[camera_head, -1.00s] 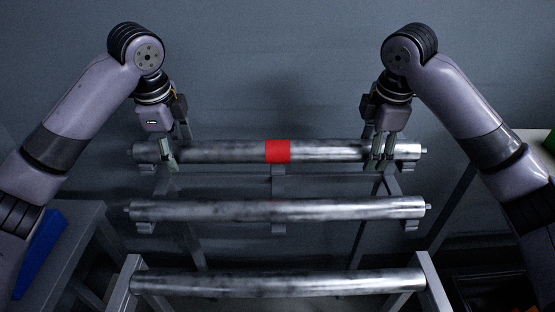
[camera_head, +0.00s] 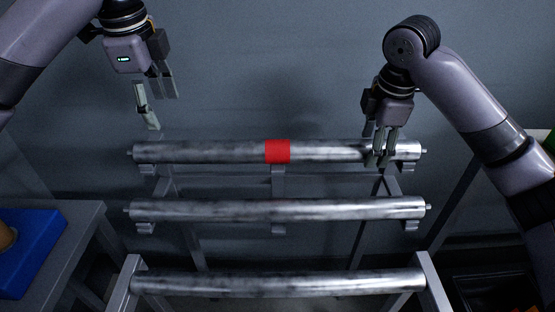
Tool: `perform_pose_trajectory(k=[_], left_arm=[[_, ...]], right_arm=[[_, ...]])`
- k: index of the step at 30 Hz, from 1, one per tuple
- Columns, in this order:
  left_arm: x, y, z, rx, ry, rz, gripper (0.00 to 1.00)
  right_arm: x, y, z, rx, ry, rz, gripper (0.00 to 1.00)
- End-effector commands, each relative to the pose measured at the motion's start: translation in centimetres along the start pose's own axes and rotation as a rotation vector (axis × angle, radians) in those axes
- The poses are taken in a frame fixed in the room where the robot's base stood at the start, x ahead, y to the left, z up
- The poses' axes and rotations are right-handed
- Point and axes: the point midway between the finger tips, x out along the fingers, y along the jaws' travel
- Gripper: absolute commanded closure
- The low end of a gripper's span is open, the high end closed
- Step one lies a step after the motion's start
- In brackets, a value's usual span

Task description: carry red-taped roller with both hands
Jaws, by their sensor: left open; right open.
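The red-taped roller (camera_head: 215,151) is a mottled metal cylinder with a red band at its middle. It lies level on the rearmost supports of a rack. My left gripper (camera_head: 158,112) is open and empty, raised above the roller's left part and apart from it. My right gripper (camera_head: 381,158) is open at the roller's right part, with its fingers overlapping the roller in the picture. The fingers hide a short stretch of the roller there. I cannot tell whether they touch it.
Two plain metal rollers lie in front on the same rack, a middle one (camera_head: 280,210) and a nearest one (camera_head: 280,282). A side table with a blue tray (camera_head: 40,235) stands at the left. A dark container (camera_head: 490,290) is at the lower right. A grey wall is behind.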

Motion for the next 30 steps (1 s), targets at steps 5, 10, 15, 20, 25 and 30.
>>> perform_pose_trajectory(k=[5,10,15,20,25,30], left_arm=[[0.0,0.0,0.0,0.000,0.000,0.000,0.40],[0.0,0.0,0.0,0.000,0.000,0.000,0.40],[0.0,0.0,0.0,0.000,0.000,-0.001,0.40],[0.1,0.0,0.0,0.000,0.000,0.000,0.40],[0.0,0.0,0.0,0.000,0.000,0.000,0.40],[0.0,0.0,0.0,0.000,0.000,0.000,0.40]], right_arm=[[-3.6,0.2,0.1,0.003,-0.002,0.007,0.40],[-7.0,0.1,0.1,0.001,-0.002,0.006,0.40],[-9.5,0.1,0.1,0.002,-0.002,0.004,0.40],[-10.6,0.0,0.1,0.002,-0.001,0.001,0.40],[-10.8,0.0,0.1,0.002,0.000,-0.001,0.40],[-10.8,0.0,0.1,0.001,0.000,0.000,0.40]])
